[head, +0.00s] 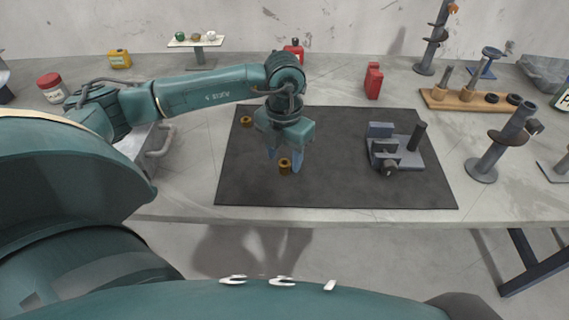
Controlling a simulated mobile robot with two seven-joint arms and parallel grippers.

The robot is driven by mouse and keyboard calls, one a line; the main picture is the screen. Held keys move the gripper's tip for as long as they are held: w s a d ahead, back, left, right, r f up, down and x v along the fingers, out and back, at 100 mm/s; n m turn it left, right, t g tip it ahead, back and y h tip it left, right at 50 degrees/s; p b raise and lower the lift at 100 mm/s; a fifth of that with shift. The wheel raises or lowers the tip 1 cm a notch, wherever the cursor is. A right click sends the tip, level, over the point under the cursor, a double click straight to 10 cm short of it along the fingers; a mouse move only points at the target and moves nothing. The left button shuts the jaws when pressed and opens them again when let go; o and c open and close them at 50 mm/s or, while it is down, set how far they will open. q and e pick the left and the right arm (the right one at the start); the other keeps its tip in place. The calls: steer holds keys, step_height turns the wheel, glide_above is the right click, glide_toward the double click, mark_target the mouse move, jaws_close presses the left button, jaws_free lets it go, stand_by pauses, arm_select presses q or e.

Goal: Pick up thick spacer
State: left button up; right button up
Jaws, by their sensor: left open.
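A brass-coloured ring-shaped spacer (285,167) stands on the dark mat (330,190), and it looks the taller of two. A second, flatter brass spacer (246,122) lies farther back on the mat, to the left of my left gripper. My left gripper (284,162) points down over the mat with its fingers apart, one on each side of the taller spacer in the picture. I cannot tell whether the fingers touch it. My right gripper is not in view.
A grey metal fixture (396,155) with a dark upright post sits on the right of the mat. Beyond it stand an auger on a round base (482,172) and a wooden rack (468,103). A red can (373,82) stands behind the mat. The mat's front middle is clear.

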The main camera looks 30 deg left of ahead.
arm_select(q)
steer(key=shift+f, duration=1.25)
jaws_close()
